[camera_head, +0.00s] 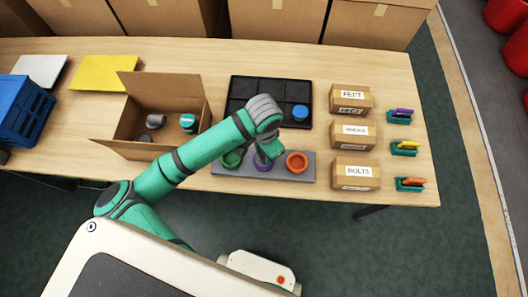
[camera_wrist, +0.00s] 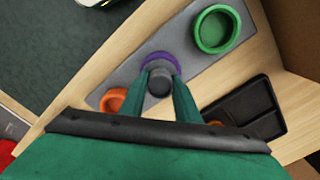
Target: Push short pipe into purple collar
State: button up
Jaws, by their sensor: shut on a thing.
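The purple collar (camera_head: 262,167) is on a grey board (camera_head: 226,171), between a green collar (camera_head: 232,158) and an orange collar (camera_head: 297,162). In the wrist view the purple collar (camera_wrist: 157,57) shows as an arc just beyond my fingertips. My gripper (camera_wrist: 160,84) is shut on a short dark grey pipe (camera_wrist: 160,82), whose round end lies between the fingers. The pipe lines up closely with the purple collar. I cannot tell how far, if at all, it sits inside. In the head view my gripper (camera_head: 268,153) is over the purple collar and hides the pipe.
Behind the board is a black divided tray (camera_head: 270,85) with a blue piece (camera_head: 300,112). An open cardboard box (camera_head: 125,122) with several parts stands left. Labelled boxes (camera_head: 354,135) stand right. The table's front edge runs just before the board.

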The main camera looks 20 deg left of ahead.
jog(key=shift+c, duration=0.4)
jog(key=o, duration=2.1)
jog(key=shift+r, duration=3.55)
